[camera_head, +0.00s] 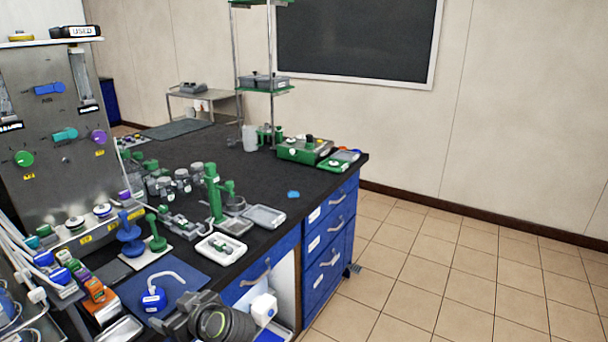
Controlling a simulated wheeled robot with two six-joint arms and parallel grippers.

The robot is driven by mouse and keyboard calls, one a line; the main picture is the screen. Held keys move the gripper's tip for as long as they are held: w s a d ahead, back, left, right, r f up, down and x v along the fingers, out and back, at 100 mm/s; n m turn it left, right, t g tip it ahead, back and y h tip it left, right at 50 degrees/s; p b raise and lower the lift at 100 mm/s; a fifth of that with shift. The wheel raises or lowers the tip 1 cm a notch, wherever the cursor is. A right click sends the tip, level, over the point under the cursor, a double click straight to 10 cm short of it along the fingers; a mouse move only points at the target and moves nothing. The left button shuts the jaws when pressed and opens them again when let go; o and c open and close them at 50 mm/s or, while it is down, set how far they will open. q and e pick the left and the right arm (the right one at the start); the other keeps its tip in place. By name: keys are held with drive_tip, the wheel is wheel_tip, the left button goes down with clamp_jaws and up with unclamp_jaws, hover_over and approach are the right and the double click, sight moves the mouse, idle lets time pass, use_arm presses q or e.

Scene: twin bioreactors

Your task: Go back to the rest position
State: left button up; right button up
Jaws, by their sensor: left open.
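My left gripper (180,315) shows at the bottom edge of the head view, with my dark wrist to its right. It is open, and I see nothing held in it. It is in front of the bench, close to the blue mat (190,275). A blue bottle with a bent white tube (153,299) stands on the mat, left of the gripper in the picture. I cannot tell the exact gap between them. My right gripper is not in view.
The black bench (270,180) carries a steel control panel (50,130), a green stand (213,195), a white tray (221,247) and a green device (304,150). Several coloured bottles crowd the lower left. Blue drawers (328,235) face the clear tiled floor (430,270) at right.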

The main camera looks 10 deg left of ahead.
use_arm(q)
drive_tip(key=s+a+f+m+h, duration=0.2)
drive_tip(key=s+f+m+h, duration=0.1)
drive_tip(key=s+f, duration=0.55)
drive_tip(key=s+d+f+m+g+h, duration=0.1)
drive_tip(key=s+d+m+h, duration=0.15)
drive_tip(key=s, duration=0.45)
drive_tip(key=s+d+f+m+g+h, duration=0.1)
drive_tip(key=s+f+m+h, duration=0.2)
drive_tip(key=s, duration=0.4)
drive_tip(key=s+d+m+h, duration=0.1)
drive_tip(key=s+m+h, duration=0.1)
drive_tip(key=s+m, duration=0.35)
wheel_tip(320, 180, down, 25)
drive_tip(key=s+a+n+g, duration=0.1)
drive_tip(key=s+n+g, duration=0.1)
drive_tip(key=s+d+f, duration=0.1)
drive_tip(key=s+f, duration=1.4)
drive_tip(key=shift+f+g+h, duration=0.25)
drive_tip(key=shift+g+h, duration=0.1)
drive_tip(key=shift+g, duration=0.05)
